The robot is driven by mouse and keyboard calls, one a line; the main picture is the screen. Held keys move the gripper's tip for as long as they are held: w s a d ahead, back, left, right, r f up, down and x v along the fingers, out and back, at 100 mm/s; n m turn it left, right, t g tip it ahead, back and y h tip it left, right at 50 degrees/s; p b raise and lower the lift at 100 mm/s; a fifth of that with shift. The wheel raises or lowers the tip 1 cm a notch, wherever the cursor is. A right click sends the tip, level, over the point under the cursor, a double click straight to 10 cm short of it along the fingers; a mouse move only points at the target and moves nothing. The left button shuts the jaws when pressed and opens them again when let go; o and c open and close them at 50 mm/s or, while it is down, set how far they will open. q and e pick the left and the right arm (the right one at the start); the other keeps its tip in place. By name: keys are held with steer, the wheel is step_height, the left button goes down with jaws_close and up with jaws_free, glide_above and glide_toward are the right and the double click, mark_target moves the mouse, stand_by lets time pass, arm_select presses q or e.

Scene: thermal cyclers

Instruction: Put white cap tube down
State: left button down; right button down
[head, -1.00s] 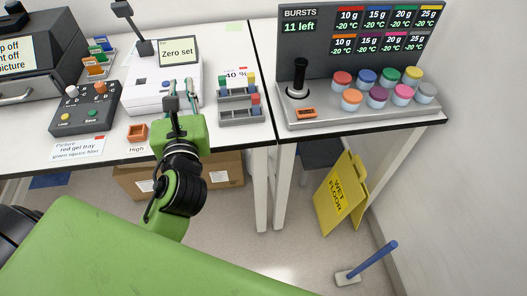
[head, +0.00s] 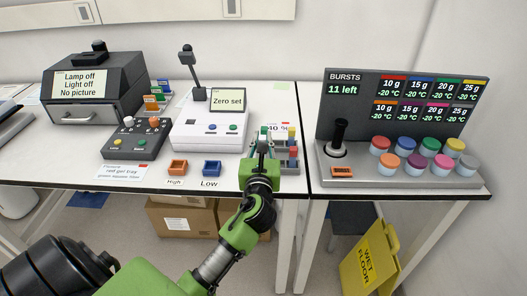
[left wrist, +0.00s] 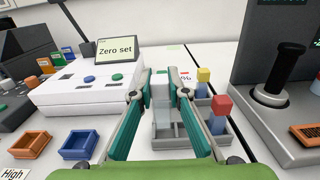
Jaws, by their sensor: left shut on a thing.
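The grey rack (left wrist: 180,148) with open compartments stands near the table's front edge, and part of it shows in the head view (head: 291,167) right of my gripper. A yellow-capped tube (left wrist: 204,77) and a red-capped tube (left wrist: 222,104) stand at its right side. My left gripper (head: 263,138) is over the rack's left part. In the left wrist view its teal fingers (left wrist: 161,86) are closed around a pale, whitish tube (left wrist: 161,92), seen upright between them. Whether the tube's lower end touches the rack is not clear. My right gripper is not in view.
A white device (head: 212,128) reading "Zero set" stands left of the rack. An orange tray (head: 177,167) and a blue tray (head: 211,168) lie in front of it. The grey bursts console (head: 400,165) with several coloured caps stands right, across a table gap.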

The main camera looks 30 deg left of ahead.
arm_select(q)
steer(key=shift+w+a+f, duration=0.2)
steer(key=shift+w+f, duration=0.25)
steer(key=shift+f, duration=0.15)
step_height(320, 180, down, 2)
steer(key=shift+w+f+b, duration=0.15)
steer(key=shift+f+b, duration=0.1)
steer(key=shift+b, duration=0.05)
steer(key=shift+f, duration=0.45)
steer(key=shift+f, duration=0.25)
steer(key=c, duration=2)
jaws_free()
steer(key=shift+o, duration=0.2)
steer(key=shift+r, duration=0.1)
